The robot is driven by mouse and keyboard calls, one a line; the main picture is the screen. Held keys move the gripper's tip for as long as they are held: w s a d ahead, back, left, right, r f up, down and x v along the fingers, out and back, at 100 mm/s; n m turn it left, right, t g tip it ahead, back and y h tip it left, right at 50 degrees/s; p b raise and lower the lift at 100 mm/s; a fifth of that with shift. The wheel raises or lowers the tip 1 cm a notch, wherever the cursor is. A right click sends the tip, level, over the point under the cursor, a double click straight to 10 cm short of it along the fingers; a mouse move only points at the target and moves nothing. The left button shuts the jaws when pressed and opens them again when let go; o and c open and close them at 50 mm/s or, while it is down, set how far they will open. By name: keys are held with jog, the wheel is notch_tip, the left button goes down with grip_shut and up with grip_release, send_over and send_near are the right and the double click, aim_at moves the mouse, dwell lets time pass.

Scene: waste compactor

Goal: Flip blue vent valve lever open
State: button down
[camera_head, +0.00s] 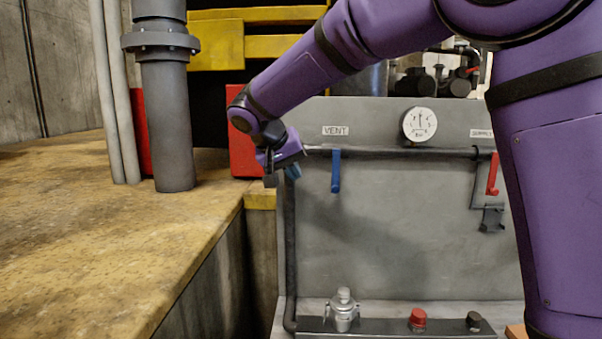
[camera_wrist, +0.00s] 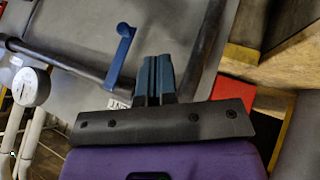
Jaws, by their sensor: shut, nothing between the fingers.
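In the wrist view the blue lever (camera_wrist: 121,58) shows whole, to the left of my fingers (camera_wrist: 157,62). The fingers are together, with nothing between them. How far they stand from the panel in depth is hard to tell.
A round gauge (camera_head: 420,124) and a red lever (camera_head: 492,174) sit to the right on the grey panel (camera_head: 400,230). A vertical pipe (camera_head: 290,250) runs down the panel's left edge. A yellow worn ledge (camera_head: 110,235) and a grey column (camera_head: 168,110) stand at left.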

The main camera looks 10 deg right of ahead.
aim_at(336, 172)
jog(key=w+d+f, duration=0.2)
jog(key=d+f, duration=0.3)
jog(key=d, duration=0.3)
jog(key=shift+w+f, duration=0.3)
